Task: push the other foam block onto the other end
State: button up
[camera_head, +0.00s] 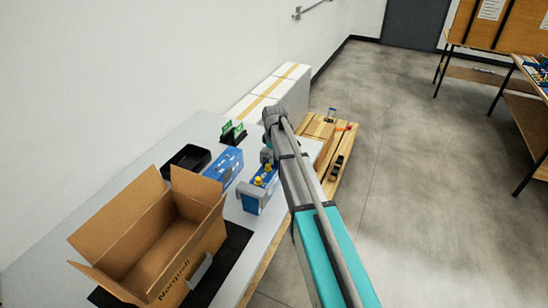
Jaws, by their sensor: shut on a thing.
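A blue analyser (262,196) with yellow knobs on top stands on the light table, right of the open carton. A grey foam block (250,190) sits at its near left end. My gripper (267,157) is at the far end of the analyser, low over the table. It is shut on a small grey piece that looks like the other foam block; my arm and the jaws hide most of it. I cannot tell whether this block touches the analyser's far end.
An open carton (195,208) stands on a black mat (236,240) at the front. A blue box (223,167), a black tray (186,158) and a black holder with green cards (233,133) stand farther back. A wooden pallet (337,150) and white boxes (268,88) lie beyond.

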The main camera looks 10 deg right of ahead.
jog(key=shift+f+b, duration=0.35)
dwell(0.5)
jog(key=o, duration=1)
jog(key=shift+r, duration=0.1)
jog(key=shift+r+p, duration=3.45)
jog(key=shift+p, duration=0.1)
jog(key=shift+s+m, duration=1.8)
jog(key=shift+s, duration=3.05)
jog(key=shift+s+m, duration=1.8)
jog(key=shift+s, duration=3.05)
jog(key=shift+s+m, duration=1.8)
jog(key=shift+s, duration=3.05)
